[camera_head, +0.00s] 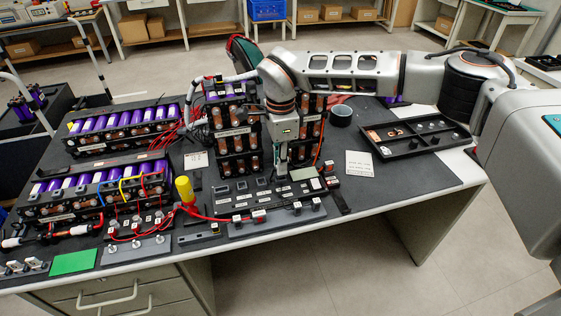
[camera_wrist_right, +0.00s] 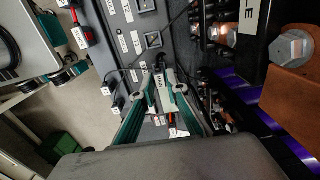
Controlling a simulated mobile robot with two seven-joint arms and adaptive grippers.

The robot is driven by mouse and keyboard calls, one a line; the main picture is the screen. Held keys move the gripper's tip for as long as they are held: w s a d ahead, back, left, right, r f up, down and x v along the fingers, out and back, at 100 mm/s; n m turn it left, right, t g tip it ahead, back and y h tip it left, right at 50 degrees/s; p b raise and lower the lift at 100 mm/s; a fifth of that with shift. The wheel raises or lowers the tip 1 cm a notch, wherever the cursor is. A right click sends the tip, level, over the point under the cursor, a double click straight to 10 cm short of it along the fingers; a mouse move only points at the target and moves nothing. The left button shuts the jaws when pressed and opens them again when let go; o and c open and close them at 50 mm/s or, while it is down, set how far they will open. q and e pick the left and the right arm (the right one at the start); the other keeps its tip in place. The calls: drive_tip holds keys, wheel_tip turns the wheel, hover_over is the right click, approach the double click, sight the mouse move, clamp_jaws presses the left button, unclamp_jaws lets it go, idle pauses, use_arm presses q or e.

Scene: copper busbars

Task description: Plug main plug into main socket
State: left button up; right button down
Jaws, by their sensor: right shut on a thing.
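My right gripper (camera_head: 283,170) points down over the back of the dark socket panel (camera_head: 237,208). In the wrist view its two green-sided fingers (camera_wrist_right: 167,90) are shut on a small plug with a white label (camera_wrist_right: 161,82), which I take to be the main plug. The fingers hide much of the plug. Square dark sockets with white labels show on the panel, one of them in the wrist view (camera_wrist_right: 153,39). I cannot tell which is the main socket, nor whether the plug touches one. My left gripper is not in view.
Battery racks with purple cells (camera_head: 115,128) stand on the left and a tall rack (camera_head: 233,135) stands close behind the gripper. A yellow-handled tool (camera_head: 186,190) and red cables are left of the panel. A black tray (camera_head: 415,134) lies right. The front right mat is clear.

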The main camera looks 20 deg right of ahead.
drive_tip(key=shift+f, duration=0.1)
drive_tip(key=shift+f, duration=0.6)
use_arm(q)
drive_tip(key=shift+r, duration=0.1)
use_arm(e)
drive_tip(key=shift+f, duration=0.1)
drive_tip(key=c, duration=1.9)
unclamp_jaws()
drive_tip(key=shift+r+p, duration=1.9)
drive_tip(key=shift+r, duration=1.2)
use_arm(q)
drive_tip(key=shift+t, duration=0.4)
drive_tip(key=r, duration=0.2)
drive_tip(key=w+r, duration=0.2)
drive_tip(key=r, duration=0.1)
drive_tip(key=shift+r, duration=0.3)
use_arm(e)
drive_tip(key=shift+f, duration=0.1)
